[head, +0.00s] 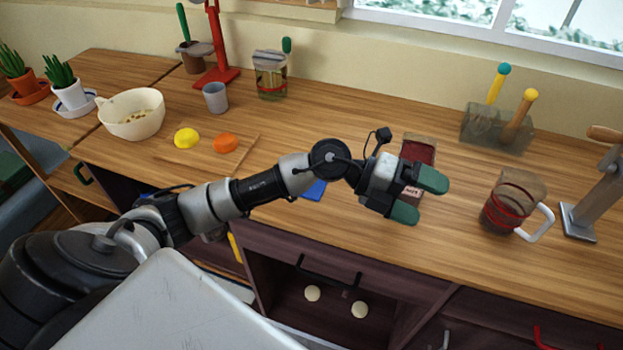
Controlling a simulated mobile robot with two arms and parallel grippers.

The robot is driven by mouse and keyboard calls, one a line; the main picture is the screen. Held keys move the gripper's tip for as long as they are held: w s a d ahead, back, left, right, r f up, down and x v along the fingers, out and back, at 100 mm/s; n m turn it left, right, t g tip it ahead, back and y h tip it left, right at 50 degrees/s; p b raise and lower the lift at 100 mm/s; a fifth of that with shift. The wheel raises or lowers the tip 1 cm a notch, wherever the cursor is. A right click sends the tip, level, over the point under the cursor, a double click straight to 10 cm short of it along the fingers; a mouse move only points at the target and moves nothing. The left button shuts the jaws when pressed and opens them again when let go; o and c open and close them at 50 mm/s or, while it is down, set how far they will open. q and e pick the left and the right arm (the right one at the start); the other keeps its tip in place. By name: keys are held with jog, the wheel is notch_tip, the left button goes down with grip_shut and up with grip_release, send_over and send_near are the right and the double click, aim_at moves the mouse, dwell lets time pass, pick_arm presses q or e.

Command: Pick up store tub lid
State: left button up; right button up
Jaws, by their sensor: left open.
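My left gripper (420,197) reaches in from the left over the counter, its green fingers apart and nothing visible between them. A dark red tub-like container (418,150) with a pale label stands just behind the gripper and is partly hidden by it. I cannot tell whether a lid is on it. A flat blue piece (314,190) lies on the counter under my left forearm, mostly hidden; I cannot tell if it is a lid. My right gripper is out of view.
A clear mug (513,205) with red bands and a metal press (590,190) stand to the right. A grey holder (497,128) is behind. A cream bowl (132,114), grey cup (215,97) and jar (270,76) are at left. An open drawer (335,300) lies below.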

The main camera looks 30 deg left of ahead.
pick_arm(q)
jog(key=w+a+f+n+g+y, duration=0.1)
jog(key=w+a+f+g+y, duration=0.1)
jog(key=a+y, duration=0.85)
jog(key=w+a+f+g+y, duration=0.15)
jog(key=a+y, duration=0.35)
jog(key=a, duration=1)
jog(key=f, duration=0.3)
jog(key=f+p, duration=0.1)
jog(key=f, duration=0.1)
jog(key=shift+w, duration=0.3)
jog(key=shift+d+f+p, duration=0.1)
jog(key=shift+f+p, duration=0.2)
jog(key=shift+f, duration=0.1)
notch_tip(320, 180, down, 4)
jog(key=shift+w+r+p, duration=0.1)
jog(key=shift+r+p, duration=0.1)
jog(key=shift+p, duration=0.45)
jog(key=shift+f, duration=0.45)
jog(key=shift+c, duration=0.2)
